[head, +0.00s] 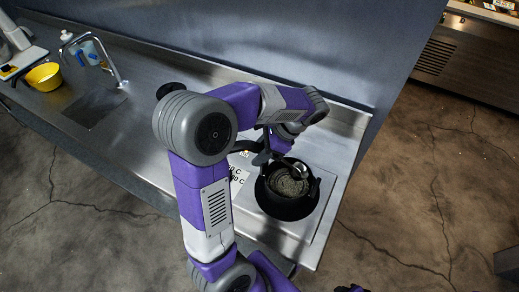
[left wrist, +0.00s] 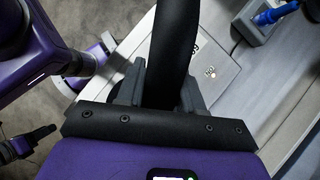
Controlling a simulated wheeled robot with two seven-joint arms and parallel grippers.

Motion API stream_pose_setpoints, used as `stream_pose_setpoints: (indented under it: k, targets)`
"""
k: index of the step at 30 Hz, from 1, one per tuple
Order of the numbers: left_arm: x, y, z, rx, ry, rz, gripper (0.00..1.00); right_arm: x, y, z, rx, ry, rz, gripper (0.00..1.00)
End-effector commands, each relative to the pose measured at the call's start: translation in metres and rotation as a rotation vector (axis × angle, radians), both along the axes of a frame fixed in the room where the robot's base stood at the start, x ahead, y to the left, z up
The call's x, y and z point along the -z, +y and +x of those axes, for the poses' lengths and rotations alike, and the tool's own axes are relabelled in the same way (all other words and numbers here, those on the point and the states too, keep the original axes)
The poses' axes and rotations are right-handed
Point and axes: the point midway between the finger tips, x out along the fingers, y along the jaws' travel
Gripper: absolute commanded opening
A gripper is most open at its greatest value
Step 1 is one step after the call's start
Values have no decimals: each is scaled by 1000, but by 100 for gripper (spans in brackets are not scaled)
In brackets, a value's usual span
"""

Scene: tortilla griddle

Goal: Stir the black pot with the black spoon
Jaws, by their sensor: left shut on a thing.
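The black pot (head: 290,208) stands upright near the right end of the steel counter, with greyish contents (head: 289,184) inside. My left gripper (head: 268,153) is at the pot's upper left rim, partly hidden by my own arm. It is shut on the black spoon, whose dark handle (left wrist: 176,45) runs up between the two grey fingers in the left wrist view (left wrist: 160,92). Whether the spoon's bowl touches the contents is hard to tell. Dark tips of what seems to be my right gripper (head: 350,288) show at the bottom edge of the head view, too cropped to read.
The pot stands on a pale plate (head: 306,228) on the counter (head: 142,143). A sink (head: 95,106) with a tap (head: 108,60) and a yellow bowl (head: 44,77) are at the far left. A blue-handled object (left wrist: 272,14) shows in the wrist view.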

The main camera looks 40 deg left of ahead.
Motion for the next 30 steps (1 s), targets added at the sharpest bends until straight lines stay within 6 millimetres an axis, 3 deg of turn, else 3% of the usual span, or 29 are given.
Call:
stream_pose_setpoints:
  k: [30]
  targets:
    - [77, 0, 0, 1, 1, 0, 7, 48, 0, 0, 0, 0, 0, 43]
